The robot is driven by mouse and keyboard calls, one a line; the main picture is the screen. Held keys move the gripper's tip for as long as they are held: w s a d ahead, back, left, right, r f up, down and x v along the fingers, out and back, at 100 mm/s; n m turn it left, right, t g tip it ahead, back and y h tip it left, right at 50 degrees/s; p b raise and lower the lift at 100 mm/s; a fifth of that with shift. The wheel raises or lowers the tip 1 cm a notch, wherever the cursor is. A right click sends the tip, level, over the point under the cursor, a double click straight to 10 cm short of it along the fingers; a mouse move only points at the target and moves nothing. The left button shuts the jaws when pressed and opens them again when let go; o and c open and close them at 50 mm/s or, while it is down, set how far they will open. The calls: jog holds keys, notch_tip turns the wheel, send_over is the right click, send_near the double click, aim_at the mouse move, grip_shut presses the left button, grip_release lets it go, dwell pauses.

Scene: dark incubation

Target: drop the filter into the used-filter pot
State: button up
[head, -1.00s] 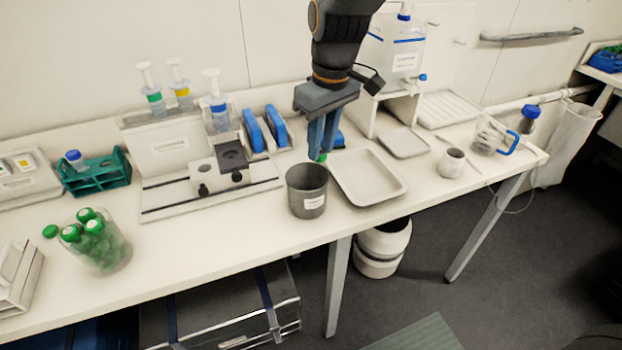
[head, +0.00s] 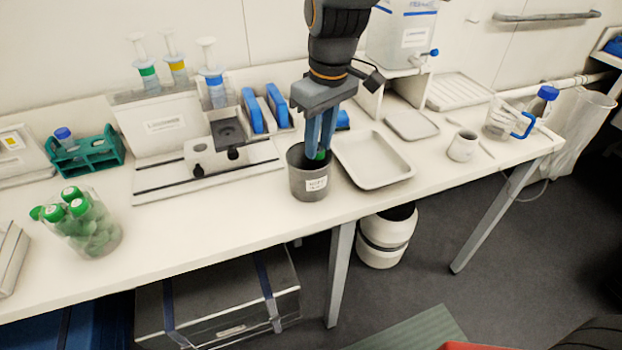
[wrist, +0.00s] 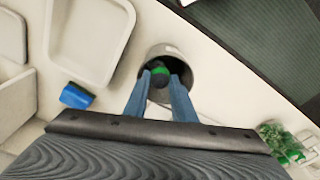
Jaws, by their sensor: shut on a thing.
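The used-filter pot (head: 308,184) is a grey cylinder with a white label, upright on the bench near its front edge. It also shows in the wrist view (wrist: 185,49), its dark mouth facing me. My gripper (head: 319,153) points down with its blue fingers at the pot's mouth. The fingers are shut on the filter (wrist: 160,71), of which I see a green and dark round part. In the wrist view the filter lies over the pot's opening. How deep it sits is hard to tell, and the pot's inner floor is hidden.
A shallow white tray (head: 378,182) stands just right of the pot. A filtration stand (head: 200,160) is to the left, with blue blocks (head: 262,108) behind. A beaker of green-capped tubes (head: 95,236) is at far left. A white mug (head: 462,147) is further right.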

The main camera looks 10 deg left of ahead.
jog(key=o, duration=1.1)
jog(key=shift+r, duration=0.15)
notch_tip(320, 180, up, 8)
jog(key=b, duration=0.1)
jog(key=shift+s+d+f+b, duration=0.2)
jog(key=shift+s+d+b, duration=0.1)
jog(key=shift+d, duration=0.1)
jog(key=s+d+f+m, duration=0.2)
jog(key=d+f, duration=0.3)
jog(key=d, duration=0.4)
jog(key=s+d+f+m, duration=0.3)
jog(key=d+f+m, duration=0.2)
jog(key=d, duration=0.4)
jog(key=s+d+f+m+h, duration=0.1)
jog(key=s+d+f+m, duration=0.2)
jog(key=d, duration=0.6)
jog(key=shift+s+d+f+m, duration=0.15)
jog(key=shift+s+f+m, duration=0.2)
jog(key=shift+f, duration=0.55)
